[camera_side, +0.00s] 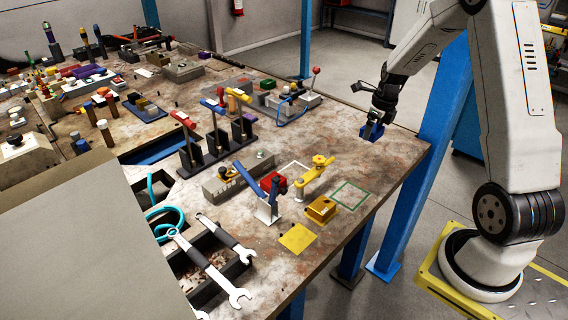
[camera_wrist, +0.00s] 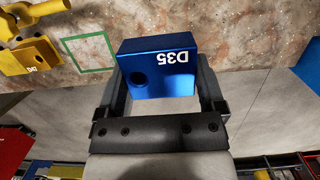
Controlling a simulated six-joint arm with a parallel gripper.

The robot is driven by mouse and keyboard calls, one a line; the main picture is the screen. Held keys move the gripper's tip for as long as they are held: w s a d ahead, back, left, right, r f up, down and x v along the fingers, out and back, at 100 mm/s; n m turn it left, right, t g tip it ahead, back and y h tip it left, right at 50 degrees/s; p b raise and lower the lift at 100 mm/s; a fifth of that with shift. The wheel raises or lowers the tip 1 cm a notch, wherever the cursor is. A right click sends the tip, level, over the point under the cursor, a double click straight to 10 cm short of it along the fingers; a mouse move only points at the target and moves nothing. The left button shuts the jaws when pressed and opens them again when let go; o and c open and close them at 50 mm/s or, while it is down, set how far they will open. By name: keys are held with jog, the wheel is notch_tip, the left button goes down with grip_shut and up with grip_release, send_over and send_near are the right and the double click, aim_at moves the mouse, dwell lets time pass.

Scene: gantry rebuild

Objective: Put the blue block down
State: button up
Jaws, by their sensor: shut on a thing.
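The blue block (camera_wrist: 165,75), marked D35 and with a round hole in its face, is between the two fingers of my gripper (camera_wrist: 165,90) in the wrist view. My gripper is shut on it. In the side view my gripper (camera_side: 374,122) hangs at the table's right end with the blue block (camera_side: 371,132) at its tip. I cannot tell whether the block touches the table (camera_side: 345,135). A green square outline (camera_side: 349,195) is on the table nearer the camera; the outline also shows in the wrist view (camera_wrist: 89,53), left of the block.
A yellow block (camera_side: 320,209), a yellow square (camera_side: 297,238), a yellow-handled clamp (camera_side: 316,170) and a red block (camera_side: 273,181) are near the green outline.

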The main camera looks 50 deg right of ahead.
jog(key=w+d+f, duration=0.2)
jog(key=w, duration=0.2)
send_over(351, 148)
jog(key=s, duration=0.1)
notch_tip(351, 148, down, 5)
jog(key=shift+a+f, duration=0.1)
jog(key=shift+a, duration=0.05)
jog(key=shift+f, duration=0.1)
jog(key=shift+w+f, duration=0.2)
jog(key=shift+f, duration=1.55)
jog(key=shift+f, duration=0.1)
jog(key=o, duration=1.1)
